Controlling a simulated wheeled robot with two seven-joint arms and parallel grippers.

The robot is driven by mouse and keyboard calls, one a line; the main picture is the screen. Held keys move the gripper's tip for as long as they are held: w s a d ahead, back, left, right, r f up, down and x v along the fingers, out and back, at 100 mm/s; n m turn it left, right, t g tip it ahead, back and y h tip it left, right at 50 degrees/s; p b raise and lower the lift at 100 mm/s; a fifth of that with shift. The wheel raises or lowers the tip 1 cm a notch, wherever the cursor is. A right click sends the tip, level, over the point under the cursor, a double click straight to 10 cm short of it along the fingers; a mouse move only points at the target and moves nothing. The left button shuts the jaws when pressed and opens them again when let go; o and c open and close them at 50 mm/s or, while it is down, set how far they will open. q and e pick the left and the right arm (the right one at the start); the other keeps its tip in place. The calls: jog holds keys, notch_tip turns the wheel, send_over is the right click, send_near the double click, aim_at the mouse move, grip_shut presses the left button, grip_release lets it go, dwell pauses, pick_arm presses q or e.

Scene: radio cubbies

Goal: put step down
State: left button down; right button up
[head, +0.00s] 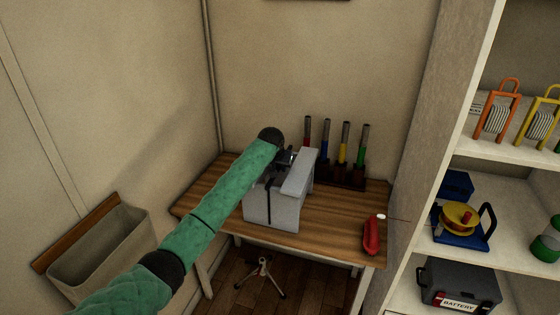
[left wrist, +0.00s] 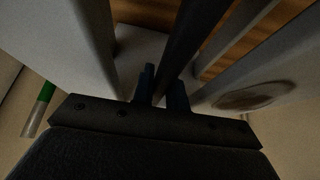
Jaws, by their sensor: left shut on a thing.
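The step (head: 272,203) is a light grey, box-like piece with a dark bar or strap, over the middle of the wooden table (head: 335,212). It looks upright and low at the tabletop, but I cannot tell whether its base touches. My left gripper (head: 287,158) is at its top and shut on it. In the left wrist view, my left gripper's fingers (left wrist: 161,88) close around the dark bar, with grey panels of the step (left wrist: 75,45) on both sides. My right gripper is not in view.
A rack with several coloured-handled tools (head: 345,172) stands at the table's back. A red object (head: 372,236) is at the right front corner. A tripod (head: 261,277) stands on the floor below. Shelves with reels and a battery (head: 458,287) are right; a wall bin (head: 105,250) is left.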

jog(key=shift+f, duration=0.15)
pick_arm(q)
jog(key=c, duration=1.4)
grip_release()
jog(key=shift+f, duration=0.15)
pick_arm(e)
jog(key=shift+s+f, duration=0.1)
